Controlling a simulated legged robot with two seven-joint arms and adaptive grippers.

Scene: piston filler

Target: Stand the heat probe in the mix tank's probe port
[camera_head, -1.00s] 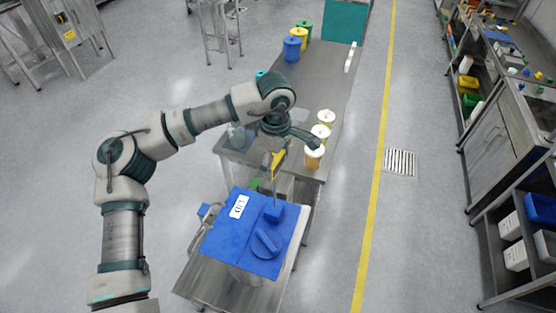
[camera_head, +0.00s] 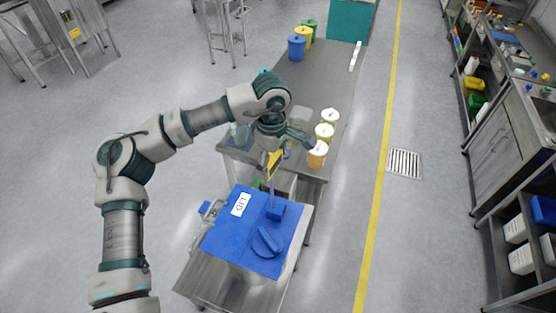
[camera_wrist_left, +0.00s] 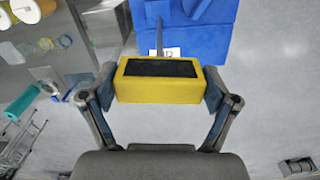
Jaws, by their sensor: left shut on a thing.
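The heat probe has a yellow box-shaped head (camera_head: 273,164) with a dark face and a thin metal rod. It shows close up in the left wrist view (camera_wrist_left: 160,88). My left gripper (camera_head: 272,154) is shut on the yellow head, one finger at each side in the wrist view (camera_wrist_left: 158,92). The rod points down at the blue block (camera_head: 275,212) on the mix tank's blue lid (camera_head: 245,245). The rod's lower end meets the block in the picture; I cannot tell whether it is inside a port. My right gripper is out of view.
The lid also carries a white label (camera_head: 241,204) and a raised blue handle (camera_head: 267,242). The tank stands on a steel table (camera_head: 215,282). Several lidded tubs, such as an orange one (camera_head: 317,155), stand on the bench behind (camera_head: 318,85). A shelf unit is at right.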

